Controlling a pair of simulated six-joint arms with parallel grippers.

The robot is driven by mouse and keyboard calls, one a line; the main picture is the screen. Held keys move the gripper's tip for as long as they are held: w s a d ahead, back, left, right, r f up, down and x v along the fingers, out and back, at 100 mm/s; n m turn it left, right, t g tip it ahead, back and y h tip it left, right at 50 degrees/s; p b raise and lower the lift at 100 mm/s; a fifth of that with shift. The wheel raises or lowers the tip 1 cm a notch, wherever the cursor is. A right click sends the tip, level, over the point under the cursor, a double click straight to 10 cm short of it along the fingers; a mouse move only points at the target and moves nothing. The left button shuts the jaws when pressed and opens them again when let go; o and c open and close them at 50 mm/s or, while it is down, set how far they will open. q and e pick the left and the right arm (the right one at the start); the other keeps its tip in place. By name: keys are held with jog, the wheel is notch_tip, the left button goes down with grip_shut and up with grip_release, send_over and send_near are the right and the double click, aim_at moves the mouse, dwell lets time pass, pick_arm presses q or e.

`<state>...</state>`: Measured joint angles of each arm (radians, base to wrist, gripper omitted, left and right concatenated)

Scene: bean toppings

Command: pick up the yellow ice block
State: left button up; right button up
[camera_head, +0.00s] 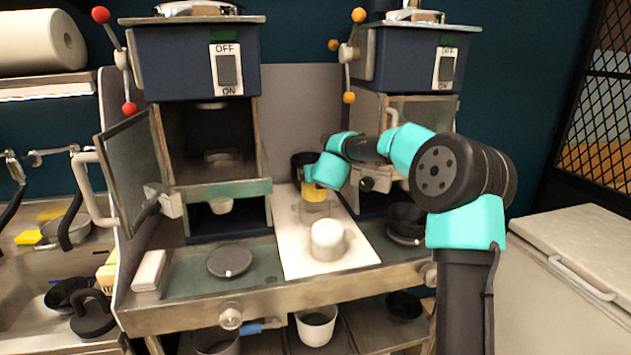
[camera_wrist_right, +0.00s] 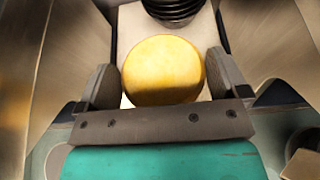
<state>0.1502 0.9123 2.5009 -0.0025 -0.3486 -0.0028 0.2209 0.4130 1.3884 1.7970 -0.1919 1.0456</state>
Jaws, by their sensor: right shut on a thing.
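The yellow ice block (camera_head: 314,193) is a short round piece above the white board between the two machines, partly hidden by my right arm. In the right wrist view the yellow ice block (camera_wrist_right: 163,70) fills the space between the fingers. My right gripper (camera_wrist_right: 163,78) is shut on it, with one finger on each side. In the head view my right gripper (camera_head: 312,178) is largely hidden by its own arm. I cannot tell whether the block touches anything beneath it. My left gripper is not in view.
A white round block (camera_head: 327,239) stands on the white board (camera_head: 296,261) in front of the yellow one. Blue machines with levers flank the board; the left one has its door (camera_head: 130,165) open. A dark round lid (camera_head: 229,261) lies left of the board.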

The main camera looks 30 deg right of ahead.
jog(key=shift+r, duration=0.65)
dwell(0.3)
